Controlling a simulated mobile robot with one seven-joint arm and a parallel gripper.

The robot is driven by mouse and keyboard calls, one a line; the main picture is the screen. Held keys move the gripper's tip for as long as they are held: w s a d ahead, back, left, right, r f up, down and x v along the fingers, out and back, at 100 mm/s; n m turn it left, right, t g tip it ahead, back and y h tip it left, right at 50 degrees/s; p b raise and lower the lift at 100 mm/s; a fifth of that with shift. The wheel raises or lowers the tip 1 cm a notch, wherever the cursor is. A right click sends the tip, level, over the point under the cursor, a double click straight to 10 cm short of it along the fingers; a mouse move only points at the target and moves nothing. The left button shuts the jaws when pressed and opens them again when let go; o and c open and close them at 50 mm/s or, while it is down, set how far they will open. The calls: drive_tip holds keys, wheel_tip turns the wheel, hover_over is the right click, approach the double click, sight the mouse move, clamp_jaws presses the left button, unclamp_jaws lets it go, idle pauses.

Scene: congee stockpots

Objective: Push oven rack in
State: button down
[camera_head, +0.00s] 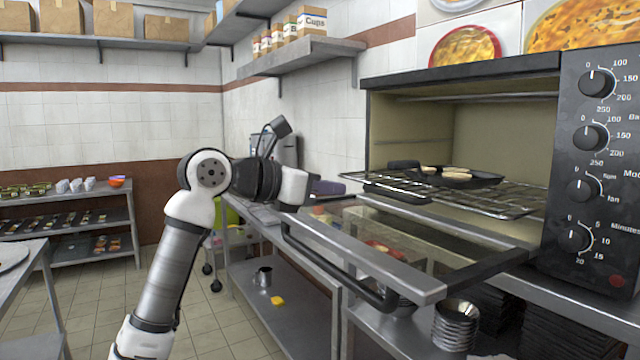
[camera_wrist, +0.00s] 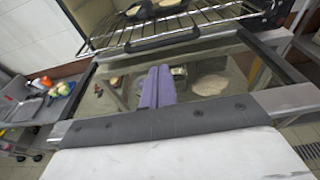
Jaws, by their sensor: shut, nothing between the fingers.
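The wire oven rack (camera_head: 510,203) sticks partly out of the oven (camera_head: 505,130), over the open door. A dark pan (camera_head: 482,180) with several pale food pieces sits on it. The glass oven door (camera_head: 420,235) is folded down flat. In the wrist view, the rack (camera_wrist: 205,17) spans the top of the picture. My gripper (camera_head: 340,187) has purple fingers, which also show in the wrist view (camera_wrist: 159,72). They are shut and empty, above the door glass and short of the rack's front edge, with a gap visible between.
The door's bar handle (camera_head: 335,270) juts out at the front. A lower shelf (camera_head: 285,315) holds a mug and a yellow item. A wall shelf (camera_head: 290,55) hangs above. The tiled floor at left is open.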

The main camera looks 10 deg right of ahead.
sight(385, 193)
drive_tip(key=p+x, duration=0.2)
drive_tip(key=x, duration=0.8)
drive_tip(key=shift+p, duration=0.3)
drive_tip(key=shift+d, duration=0.1)
